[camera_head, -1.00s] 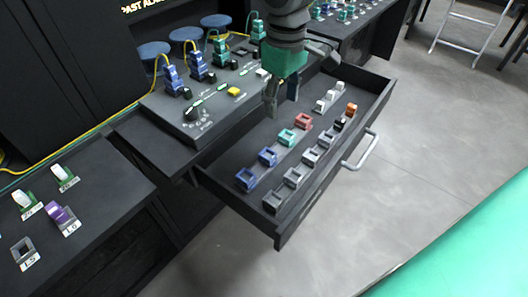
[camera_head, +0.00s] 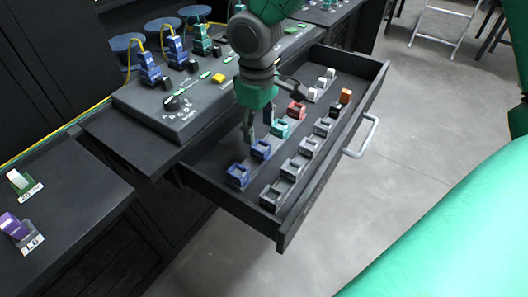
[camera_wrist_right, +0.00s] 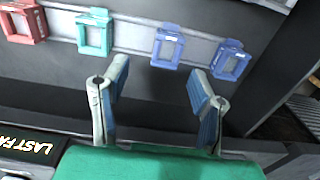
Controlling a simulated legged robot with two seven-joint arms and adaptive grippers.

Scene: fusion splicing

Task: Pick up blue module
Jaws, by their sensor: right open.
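Two blue modules sit in a row inside the open drawer, the nearer one (camera_head: 238,175) and another (camera_head: 261,149) just behind it. Both also show in the right wrist view, one left (camera_wrist_right: 168,45) and one right (camera_wrist_right: 229,60). My right gripper (camera_head: 258,128) is open and empty, with fingers pointing down above the row, close to the farther blue module. In the right wrist view the open fingers (camera_wrist_right: 158,78) are spread below the modules in the picture, with nothing between them. Contact with a module cannot be told. My left gripper is out of view.
A green module (camera_head: 280,128) and a red module (camera_head: 297,109) continue the row; grey ones (camera_head: 290,168) line the drawer's front side. The drawer wall (camera_head: 230,205) surrounds them. A control panel (camera_head: 185,105) with blue plugs stands left of the drawer.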

